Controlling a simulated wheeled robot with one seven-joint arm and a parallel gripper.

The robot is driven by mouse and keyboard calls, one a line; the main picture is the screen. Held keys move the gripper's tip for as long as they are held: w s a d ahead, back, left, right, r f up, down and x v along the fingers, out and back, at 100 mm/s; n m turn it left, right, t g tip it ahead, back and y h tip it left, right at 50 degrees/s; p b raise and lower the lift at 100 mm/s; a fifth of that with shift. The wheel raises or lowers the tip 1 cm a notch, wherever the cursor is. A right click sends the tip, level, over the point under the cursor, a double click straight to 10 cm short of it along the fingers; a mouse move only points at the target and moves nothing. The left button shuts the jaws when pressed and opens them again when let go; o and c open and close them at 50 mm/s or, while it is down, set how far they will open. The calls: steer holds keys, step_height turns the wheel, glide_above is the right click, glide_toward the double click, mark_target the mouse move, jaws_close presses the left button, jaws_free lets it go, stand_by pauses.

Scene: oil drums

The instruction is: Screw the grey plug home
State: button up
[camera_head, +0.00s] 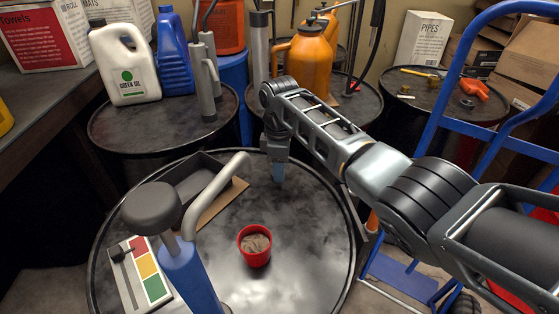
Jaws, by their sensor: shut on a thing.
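My gripper (279,178) points straight down over the far part of the nearest black drum's top (315,235). Its fingers are shut, with their tips at or very close to the drum top. The grey plug is hidden between and under the fingers, so its seating and tilt cannot be seen. My arm reaches in from the right side of the view.
On the same drum stand a red cup of rags (255,246), a blue hand pump (187,270) with a curved grey spout, a dark open tray (190,180) and a colour-marked card (150,275). A blue hand truck (452,75) stands at the right.

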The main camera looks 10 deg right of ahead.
steer(key=shift+m, duration=0.3)
steer(key=shift+r, duration=0.1)
steer(key=shift+a+r+m+p, duration=0.1)
steer(key=shift+m+p, duration=0.35)
steer(key=shift+m, duration=0.25)
steer(key=m, duration=0.4)
steer(key=shift+s+m, duration=0.15)
steer(key=shift+m, duration=0.25)
steer(key=shift+a+m, duration=0.15)
steer(key=shift+m, duration=1.05)
steer(key=m, duration=0.4)
steer(key=o, duration=1.1)
steer(key=shift+f, duration=0.2)
steer(key=shift+o, duration=0.2)
steer(key=shift+s, duration=0.1)
